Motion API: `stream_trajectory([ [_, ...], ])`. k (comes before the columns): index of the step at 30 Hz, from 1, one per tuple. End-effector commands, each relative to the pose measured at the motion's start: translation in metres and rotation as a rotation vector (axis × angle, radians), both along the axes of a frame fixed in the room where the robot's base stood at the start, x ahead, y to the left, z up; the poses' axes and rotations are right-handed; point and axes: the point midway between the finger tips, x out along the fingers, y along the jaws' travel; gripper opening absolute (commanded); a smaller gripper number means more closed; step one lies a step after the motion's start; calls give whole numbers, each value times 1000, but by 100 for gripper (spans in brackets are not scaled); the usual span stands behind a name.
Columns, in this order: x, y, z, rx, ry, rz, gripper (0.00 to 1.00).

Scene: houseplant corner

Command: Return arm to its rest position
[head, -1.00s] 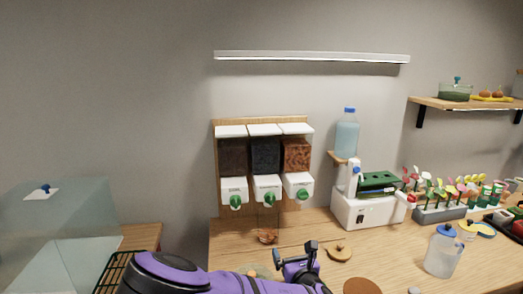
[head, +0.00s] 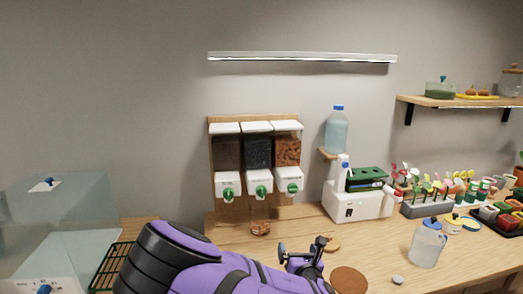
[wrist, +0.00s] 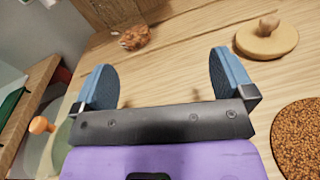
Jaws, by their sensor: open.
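My purple arm (head: 200,262) reaches in from the bottom of the head view over the near part of the wooden bench. My gripper (head: 300,247) is at its end, above the bench top. In the wrist view my gripper (wrist: 163,80) has its two blue fingers wide apart. Only bare wood shows between them, so it is open and empty.
Three dispensers (head: 258,160) hang on the wall behind a small brown heap (head: 260,228). A wooden lid with a knob (wrist: 267,38) and a brown granular disc (wrist: 300,138) lie right of the gripper. A jug (head: 427,245) stands further right. A glass case (head: 60,235) is at left.

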Motion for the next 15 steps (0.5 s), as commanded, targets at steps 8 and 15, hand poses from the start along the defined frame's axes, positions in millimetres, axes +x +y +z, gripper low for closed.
stream_trajectory([
  [8, 6, -23, 7, 217, 117, -147, 100],
  [15, 7, -50, 20, 565, 280, -361, 100],
])
